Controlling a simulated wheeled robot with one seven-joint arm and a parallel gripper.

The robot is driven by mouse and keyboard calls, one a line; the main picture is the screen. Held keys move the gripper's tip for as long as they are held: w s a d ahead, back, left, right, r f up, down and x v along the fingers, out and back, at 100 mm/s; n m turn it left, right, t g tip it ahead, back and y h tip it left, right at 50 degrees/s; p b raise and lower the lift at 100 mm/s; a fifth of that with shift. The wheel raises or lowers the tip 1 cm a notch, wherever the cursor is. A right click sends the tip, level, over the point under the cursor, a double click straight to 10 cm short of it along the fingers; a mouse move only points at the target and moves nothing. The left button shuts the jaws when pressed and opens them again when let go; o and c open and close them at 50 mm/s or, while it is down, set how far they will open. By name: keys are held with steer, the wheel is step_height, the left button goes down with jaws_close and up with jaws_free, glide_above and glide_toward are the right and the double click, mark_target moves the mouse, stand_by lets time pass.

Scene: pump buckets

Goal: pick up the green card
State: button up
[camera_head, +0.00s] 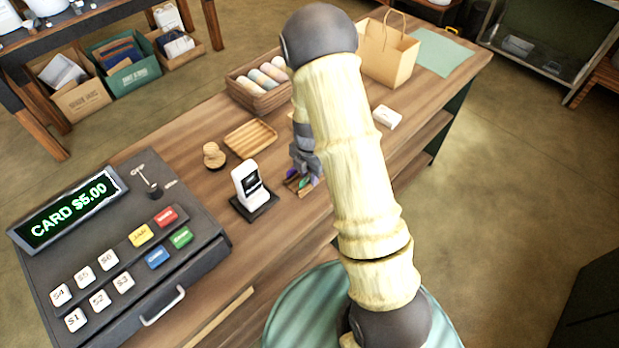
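A small wooden card holder (291,186) stands on the counter, right of the white card reader. Small coloured cards show in it. A green card (304,183) shows as a small patch there, beside purple. My gripper (308,172) points down right at the holder, over the cards. My arm hides part of the gripper and the area to its right. The fingers are too small and too covered to tell whether they are open or touching a card.
A white card reader (248,185) stands close left of the holder. A cash register (120,255) fills the counter's left end. A slatted wooden tray (250,138), a basket of rolls (262,84), a paper bag (388,55) and a small white box (387,117) stand farther back.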

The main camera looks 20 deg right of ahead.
steer(key=shift+c, duration=0.5)
jaws_close()
steer(key=shift+r, duration=0.15)
step_height(320, 180, up, 10)
steer(key=shift+f+b, duration=0.1)
steer(key=shift+b, duration=1)
steer(key=shift+w, duration=0.1)
